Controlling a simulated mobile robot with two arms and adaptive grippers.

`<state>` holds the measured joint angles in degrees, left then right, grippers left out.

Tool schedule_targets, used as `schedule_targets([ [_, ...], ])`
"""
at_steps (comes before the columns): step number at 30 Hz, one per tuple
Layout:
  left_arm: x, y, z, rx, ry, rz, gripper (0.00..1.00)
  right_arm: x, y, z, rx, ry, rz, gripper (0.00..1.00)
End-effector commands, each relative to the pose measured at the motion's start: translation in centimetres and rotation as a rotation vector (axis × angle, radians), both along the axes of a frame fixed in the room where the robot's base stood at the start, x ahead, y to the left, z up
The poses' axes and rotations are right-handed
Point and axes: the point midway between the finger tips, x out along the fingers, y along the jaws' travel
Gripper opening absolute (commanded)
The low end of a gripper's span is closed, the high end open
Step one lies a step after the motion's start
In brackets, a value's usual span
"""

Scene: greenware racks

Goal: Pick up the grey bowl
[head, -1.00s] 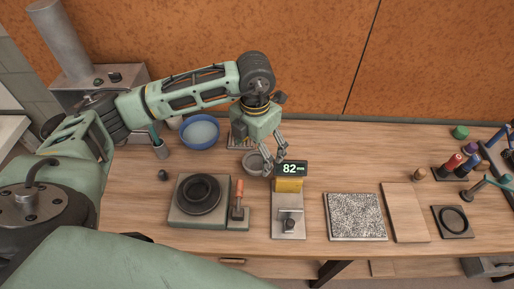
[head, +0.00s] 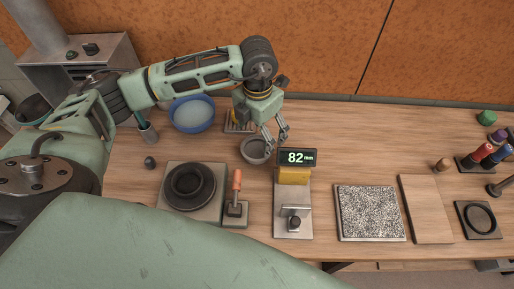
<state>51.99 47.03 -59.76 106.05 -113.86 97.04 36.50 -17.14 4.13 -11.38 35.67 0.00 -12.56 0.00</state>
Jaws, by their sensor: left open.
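The grey bowl (head: 254,152) stands upright on the wooden workbench, just left of the yellow block with the display. My left gripper (head: 276,146) is open and points down at the bowl's right side. Its fingers overlap the bowl's right rim in the picture. I cannot tell whether a finger is inside the bowl or touches it. The bowl's far right rim is partly hidden by the fingers. My right gripper is not in view.
A measuring device with an "82" display (head: 297,157) stands close on the right. A blue basin (head: 193,127) is at the back left. A black wheel on a plate (head: 190,184) and a red-handled tool (head: 236,187) are in front. A speckled slab (head: 370,213) lies right.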

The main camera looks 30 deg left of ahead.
Motion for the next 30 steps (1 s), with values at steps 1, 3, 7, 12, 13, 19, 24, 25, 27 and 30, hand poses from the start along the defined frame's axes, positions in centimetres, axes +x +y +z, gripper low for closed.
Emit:
schedule_targets([
  [1, -0.2, 0.0, -0.4, 0.0, 0.005, -0.001, 0.86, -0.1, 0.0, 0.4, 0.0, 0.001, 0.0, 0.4],
  [3, -0.2, 0.0, -1.1, 0.001, 0.004, -0.001, 0.86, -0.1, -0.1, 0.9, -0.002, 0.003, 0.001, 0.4],
  [7, -0.5, 0.2, -2.8, 0.001, 0.007, -0.001, 0.86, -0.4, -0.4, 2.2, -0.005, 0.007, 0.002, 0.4],
  [12, -0.5, 0.2, -5.3, 0.001, 0.003, -0.002, 0.86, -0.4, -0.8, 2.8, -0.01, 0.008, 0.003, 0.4],
  [13, -0.5, 0.2, -5.6, 0.001, 0.003, -0.002, 0.86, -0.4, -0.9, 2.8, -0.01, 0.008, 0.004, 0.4],
  [19, -0.4, 0.2, -6.1, 0.0, 0.001, -0.002, 0.86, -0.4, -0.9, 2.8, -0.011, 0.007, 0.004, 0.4],
  [24, -0.4, 0.2, -6.0, 0.0, 0.001, -0.002, 0.78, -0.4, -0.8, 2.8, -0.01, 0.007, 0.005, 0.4],
  [25, -0.4, 0.2, -6.0, 0.0, 0.001, -0.002, 0.75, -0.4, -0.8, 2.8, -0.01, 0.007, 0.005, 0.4],
  [27, -0.4, 0.2, -6.0, 0.0, 0.001, -0.002, 0.69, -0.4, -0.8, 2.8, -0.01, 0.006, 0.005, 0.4],
  [30, -0.4, 0.2, -6.0, 0.001, 0.001, -0.002, 0.6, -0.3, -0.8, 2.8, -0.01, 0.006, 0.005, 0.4],
])
